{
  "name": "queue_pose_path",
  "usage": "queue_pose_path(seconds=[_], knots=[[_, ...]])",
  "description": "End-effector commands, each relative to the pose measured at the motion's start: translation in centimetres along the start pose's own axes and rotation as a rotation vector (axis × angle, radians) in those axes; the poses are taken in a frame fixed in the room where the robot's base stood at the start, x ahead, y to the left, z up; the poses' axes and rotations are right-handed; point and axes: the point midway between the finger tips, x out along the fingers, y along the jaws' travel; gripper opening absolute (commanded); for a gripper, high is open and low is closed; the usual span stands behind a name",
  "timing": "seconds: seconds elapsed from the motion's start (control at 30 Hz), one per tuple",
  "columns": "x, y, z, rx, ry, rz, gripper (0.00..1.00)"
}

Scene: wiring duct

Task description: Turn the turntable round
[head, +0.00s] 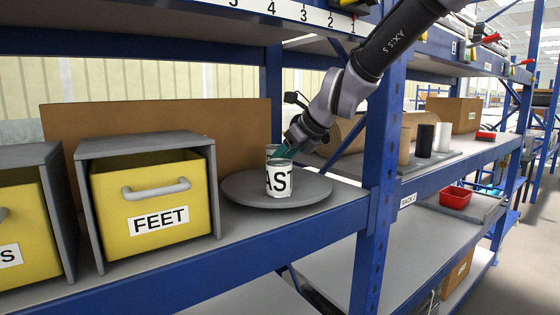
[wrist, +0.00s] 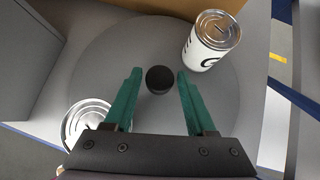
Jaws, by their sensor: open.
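The turntable (head: 306,196) is a round grey disc on the blue-edged shelf, right of the yellow FEET drawer. It also fills the middle of the wrist view (wrist: 128,56). A dark round knob (wrist: 159,79) stands at its centre. A white can with black letters (head: 278,180) stands at the front of the disc, and a second can (head: 272,151) shows behind it. In the wrist view one can (wrist: 211,42) is at upper right and another (wrist: 84,122) at lower left. My gripper (wrist: 157,75) is open, its green fingers either side of the knob; contact cannot be told.
The yellow FEET drawer (head: 150,205) in its grey housing stands left of the turntable. A blue upright post (head: 381,160) is close on the right. A brown board (head: 180,122) stands behind, and another shelf (head: 320,18) runs overhead.

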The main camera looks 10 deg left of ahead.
Motion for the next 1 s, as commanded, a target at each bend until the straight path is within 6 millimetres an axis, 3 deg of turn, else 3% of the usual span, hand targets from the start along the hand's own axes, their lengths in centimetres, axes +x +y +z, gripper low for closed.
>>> queue_pose_path(seconds=[0.07, 0.2, 0.23, 1.0], knots=[[-0.01, 0.0, 0.0, 0.0, 0.0, 0.0, 0.56], [-0.02, 0.0, 0.0, 0.0, 0.0, 0.0, 0.02], [-0.03, 0.0, 0.0, 0.0, 0.0, 0.0, 0.0], [-0.04, -0.01, 0.0, 0.0, 0.0, 0.0, 0.0]])
